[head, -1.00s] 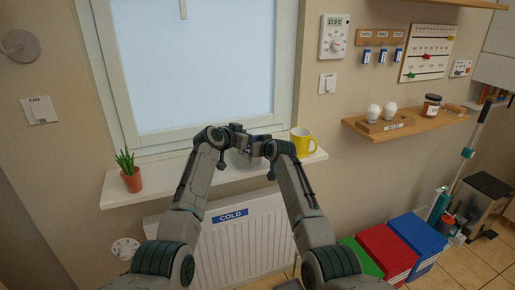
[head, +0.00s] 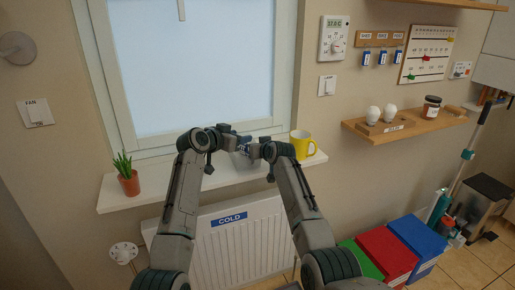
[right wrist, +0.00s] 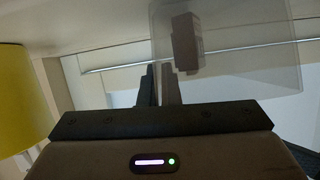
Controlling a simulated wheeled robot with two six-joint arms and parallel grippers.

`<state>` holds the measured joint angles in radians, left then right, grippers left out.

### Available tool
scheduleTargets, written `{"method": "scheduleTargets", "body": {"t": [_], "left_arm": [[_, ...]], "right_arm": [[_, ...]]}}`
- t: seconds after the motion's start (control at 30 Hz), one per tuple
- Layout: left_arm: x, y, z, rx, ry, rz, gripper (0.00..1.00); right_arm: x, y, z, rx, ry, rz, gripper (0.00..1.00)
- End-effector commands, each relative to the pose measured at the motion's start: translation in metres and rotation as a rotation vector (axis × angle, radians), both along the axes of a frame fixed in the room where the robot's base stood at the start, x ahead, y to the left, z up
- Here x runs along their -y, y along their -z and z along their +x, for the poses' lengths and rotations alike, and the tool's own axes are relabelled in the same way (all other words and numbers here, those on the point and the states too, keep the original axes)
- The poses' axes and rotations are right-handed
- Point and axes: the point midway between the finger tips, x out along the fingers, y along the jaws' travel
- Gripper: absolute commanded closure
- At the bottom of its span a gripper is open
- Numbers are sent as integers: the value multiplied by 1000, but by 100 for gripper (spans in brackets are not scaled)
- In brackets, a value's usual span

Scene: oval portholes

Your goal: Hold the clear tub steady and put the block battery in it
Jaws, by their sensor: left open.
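The clear tub (right wrist: 250,60) shows at the upper right of the right wrist view. A dark reddish-brown block, the block battery (right wrist: 186,42), shows through its wall near the left side and appears to be inside. My right gripper (right wrist: 158,75) has its fingers close together at the tub's left wall, one on each side, pinching it. In the head view the tub (head: 241,161) is a small greyish shape on the windowsill between my grippers, partly hidden. My left gripper (head: 238,141) is open just above and left of it. My right gripper (head: 259,150) is at its right.
A yellow mug (head: 302,144) stands on the white windowsill (head: 195,184), close right of my right gripper; it also fills the left edge of the right wrist view (right wrist: 20,95). A potted plant (head: 127,176) stands at the sill's left end. The sill between plant and grippers is clear.

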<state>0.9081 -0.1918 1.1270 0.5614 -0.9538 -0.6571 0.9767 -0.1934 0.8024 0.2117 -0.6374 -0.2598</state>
Motion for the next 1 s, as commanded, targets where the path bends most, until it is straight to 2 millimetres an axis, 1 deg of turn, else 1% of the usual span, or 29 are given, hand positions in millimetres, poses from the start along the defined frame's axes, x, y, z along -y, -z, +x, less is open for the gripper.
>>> {"method": "scheduleTargets", "body": {"t": [0.03,0.07,0.1,0.13,0.43,0.57,0.77,1.0], "left_arm": [[0,0,0,1,0,-1,51],[0,-1,0,1,0,-1,51],[0,-1,0,1,0,-1,51],[0,-1,0,1,0,-1,51],[1,-1,0,2,0,-2,51],[1,-1,0,2,0,-2,51],[1,-1,0,2,0,-2,51],[0,-2,0,2,0,-2,51]], "right_arm": [[0,0,0,0,0,0,88],[0,0,0,0,0,0,82],[-1,0,0,0,-1,0,74],[0,0,0,-1,-1,0,72],[0,1,-1,-2,-1,0,72],[1,0,-6,-2,-2,0,72],[8,-8,-24,-1,-1,0,72],[19,-22,-55,0,-1,0,72]]}}
